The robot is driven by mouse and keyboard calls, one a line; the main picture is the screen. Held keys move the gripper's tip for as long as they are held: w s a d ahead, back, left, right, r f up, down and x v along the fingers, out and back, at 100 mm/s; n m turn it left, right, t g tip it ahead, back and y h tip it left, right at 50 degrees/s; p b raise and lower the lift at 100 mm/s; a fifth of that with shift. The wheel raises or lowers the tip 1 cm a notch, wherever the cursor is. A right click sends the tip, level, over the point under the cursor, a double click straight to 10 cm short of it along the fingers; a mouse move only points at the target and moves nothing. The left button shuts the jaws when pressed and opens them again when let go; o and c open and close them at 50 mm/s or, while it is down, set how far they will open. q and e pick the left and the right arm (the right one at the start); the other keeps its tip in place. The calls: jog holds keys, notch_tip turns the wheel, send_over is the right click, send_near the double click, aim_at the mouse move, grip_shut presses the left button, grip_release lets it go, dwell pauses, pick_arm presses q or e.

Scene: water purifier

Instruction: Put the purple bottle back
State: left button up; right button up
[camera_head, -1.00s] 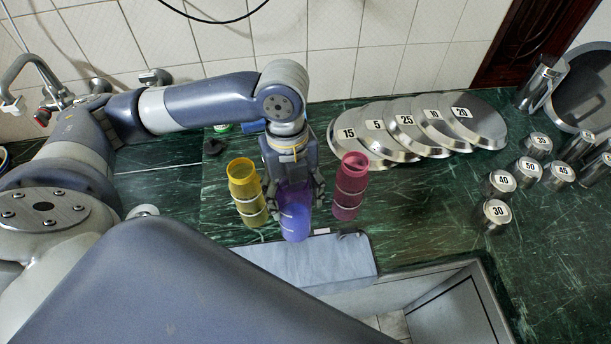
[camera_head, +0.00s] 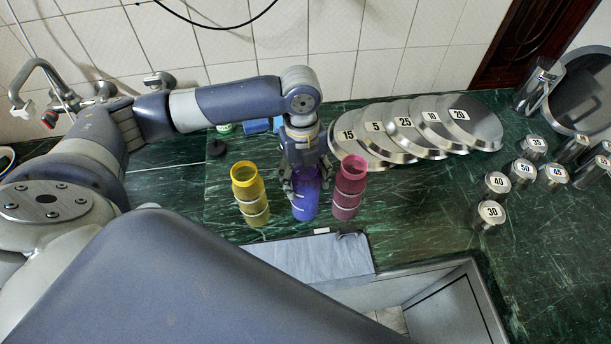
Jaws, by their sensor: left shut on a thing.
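The purple bottle (camera_head: 306,200) is in the head view, between a yellow bottle (camera_head: 249,196) on the left and a pink bottle (camera_head: 349,190) on the right. My left gripper (camera_head: 305,183) points down and is shut on the purple bottle. The gripper hides its upper part. The bottle looks close to upright, near the front edge of the green counter (camera_head: 415,205); I cannot tell whether its base touches the counter. It is nearer the pink bottle than the yellow one. My right gripper is not in view.
Numbered metal plates (camera_head: 474,122) lie overlapping behind the pink bottle. Several numbered metal cups (camera_head: 489,215) stand at the right. A grey cloth (camera_head: 320,259) hangs over the counter's front edge. A tap (camera_head: 40,80) is at the left wall.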

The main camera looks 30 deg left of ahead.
pick_arm(q)
jog(key=o, duration=1.8)
jog(key=shift+f, duration=0.1)
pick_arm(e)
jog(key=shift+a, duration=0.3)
pick_arm(q)
jog(key=r, duration=0.3)
jog(key=r+b, duration=0.1)
jog(key=r, duration=0.3)
jog(key=w+r+b, duration=0.1)
jog(key=r, duration=0.3)
jog(key=shift+a, duration=0.4)
jog(key=shift+a+r, duration=0.1)
jog(key=shift+r, duration=0.5)
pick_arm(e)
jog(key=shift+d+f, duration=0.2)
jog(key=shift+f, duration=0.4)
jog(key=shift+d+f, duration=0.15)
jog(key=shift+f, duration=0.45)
